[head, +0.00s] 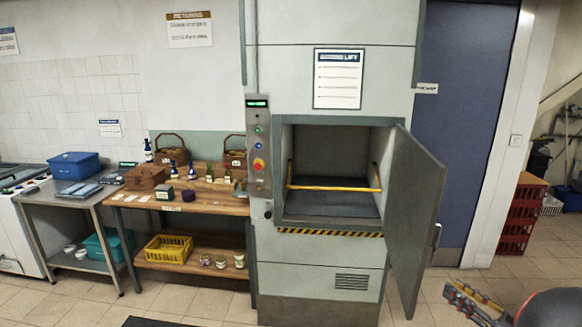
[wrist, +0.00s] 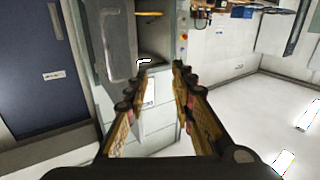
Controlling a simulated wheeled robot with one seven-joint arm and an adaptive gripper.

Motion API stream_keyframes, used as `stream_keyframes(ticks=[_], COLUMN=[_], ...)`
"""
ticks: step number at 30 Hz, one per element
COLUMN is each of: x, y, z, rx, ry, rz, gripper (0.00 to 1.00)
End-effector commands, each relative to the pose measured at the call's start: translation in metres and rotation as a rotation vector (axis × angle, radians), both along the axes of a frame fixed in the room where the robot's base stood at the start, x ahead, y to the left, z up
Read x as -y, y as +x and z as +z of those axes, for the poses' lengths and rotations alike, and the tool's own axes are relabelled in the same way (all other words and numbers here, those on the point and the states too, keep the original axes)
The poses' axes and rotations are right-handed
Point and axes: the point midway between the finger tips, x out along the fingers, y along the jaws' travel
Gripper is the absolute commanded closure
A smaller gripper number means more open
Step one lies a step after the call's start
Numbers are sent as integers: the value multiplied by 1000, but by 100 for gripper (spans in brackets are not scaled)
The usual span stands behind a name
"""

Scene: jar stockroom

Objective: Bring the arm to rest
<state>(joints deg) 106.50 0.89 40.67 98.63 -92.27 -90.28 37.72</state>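My gripper (wrist: 160,75) is open in the wrist view, with its two fingers apart and nothing seen between them. Beyond the fingers is the pale front of the lift. In the head view my gripper (head: 475,303) shows at the lower right corner, well clear of the lift and the open door. My arm runs out of the frame there, so most of it is hidden.
The lift door (head: 418,215) stands open, jutting toward me. The lift compartment (head: 335,207) is empty behind a yellow bar (head: 335,188). A wooden bench (head: 205,204) with bottles and baskets stands left. Red crates (head: 522,215) stand right. The floor (head: 455,280) near my gripper is clear.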

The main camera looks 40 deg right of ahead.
Motion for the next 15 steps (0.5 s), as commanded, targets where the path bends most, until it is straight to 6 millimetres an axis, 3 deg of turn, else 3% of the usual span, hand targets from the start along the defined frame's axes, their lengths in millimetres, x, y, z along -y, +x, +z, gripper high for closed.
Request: stream_keyframes(ticks=[8,15], x=[13,23], y=[45,105], z=[14,37], rx=[-60,-132], ry=[-60,-134], rz=[-44,-113], gripper=[75,75])
